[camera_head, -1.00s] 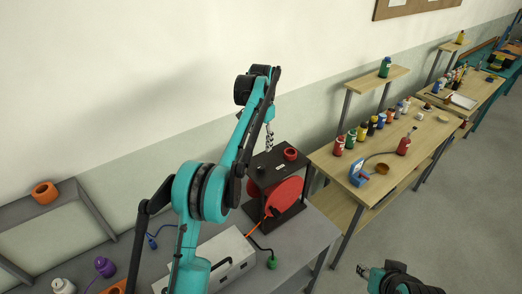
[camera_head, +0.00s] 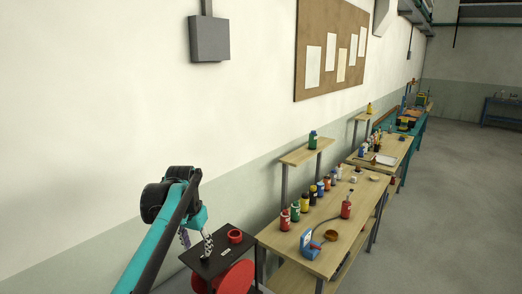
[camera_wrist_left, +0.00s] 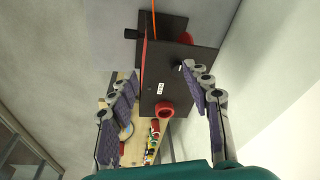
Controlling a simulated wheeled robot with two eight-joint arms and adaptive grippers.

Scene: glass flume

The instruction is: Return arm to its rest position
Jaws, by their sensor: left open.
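My left arm comes in from the lower left in the head view. Its elbow is raised and its left gripper (camera_head: 195,242) hangs down in front of the wall, by the black stand. In the left wrist view the left gripper (camera_wrist_left: 158,98) shows two purple-padded fingers spread wide apart, with nothing held between them. The black stand (camera_wrist_left: 178,62) shows beyond the fingers. My right gripper is not in view.
The black stand (camera_head: 196,262) carries a red ring (camera_head: 235,236) and a red disc (camera_head: 237,278). To its right, a wooden table (camera_head: 325,262) holds several bottles and a blue device (camera_head: 309,243). Floor at right (camera_head: 450,220) is clear.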

